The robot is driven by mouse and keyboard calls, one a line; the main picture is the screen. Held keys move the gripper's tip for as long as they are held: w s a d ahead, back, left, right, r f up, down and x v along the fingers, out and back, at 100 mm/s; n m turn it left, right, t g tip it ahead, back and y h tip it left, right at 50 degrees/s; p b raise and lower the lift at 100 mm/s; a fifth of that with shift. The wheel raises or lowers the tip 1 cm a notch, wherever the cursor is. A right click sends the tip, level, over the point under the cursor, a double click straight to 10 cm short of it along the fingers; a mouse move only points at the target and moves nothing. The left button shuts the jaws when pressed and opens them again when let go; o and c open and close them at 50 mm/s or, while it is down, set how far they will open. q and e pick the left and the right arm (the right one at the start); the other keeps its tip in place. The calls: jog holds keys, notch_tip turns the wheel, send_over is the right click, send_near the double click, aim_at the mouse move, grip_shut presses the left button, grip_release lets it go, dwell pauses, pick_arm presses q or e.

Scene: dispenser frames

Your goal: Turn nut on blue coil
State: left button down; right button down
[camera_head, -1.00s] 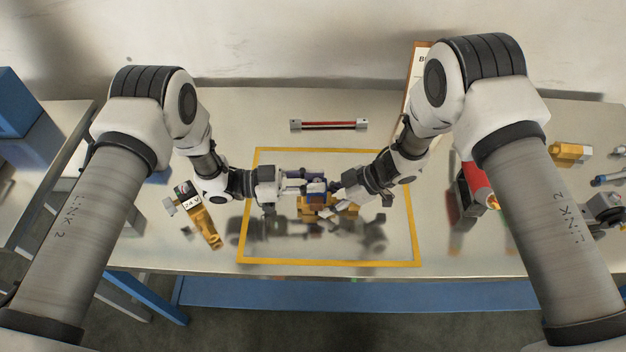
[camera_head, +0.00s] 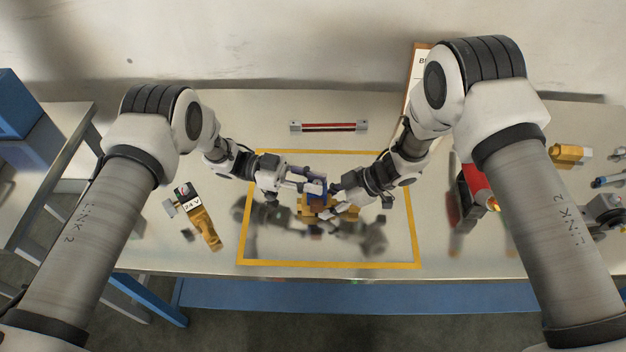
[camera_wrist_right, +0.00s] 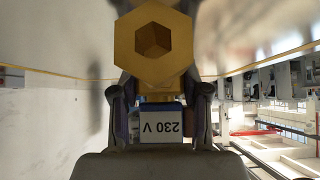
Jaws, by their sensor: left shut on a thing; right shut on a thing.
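The blue coil (camera_head: 317,188) stands over the gold valve body (camera_head: 308,211), inside the yellow outline. Its "230 V" label (camera_wrist_right: 160,125) appears upside down in the right wrist view, where the valve's hexagonal end (camera_wrist_right: 153,46) is close to the camera. My left gripper (camera_head: 308,184) reaches the coil from the left and is shut at its top; the nut there is hidden by the fingers. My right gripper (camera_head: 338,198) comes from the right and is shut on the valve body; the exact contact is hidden.
A gold valve with a "24 V" coil (camera_head: 204,219) lies left of the yellow outline (camera_head: 330,264). A red-and-grey bar (camera_head: 329,126) lies behind it. A red and black device (camera_head: 470,192) and gold fittings (camera_head: 569,153) are on the right. The front of the outlined area is clear.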

pick_arm(q)
jog(key=c, duration=1)
grip_release()
jog(key=v, duration=1.2)
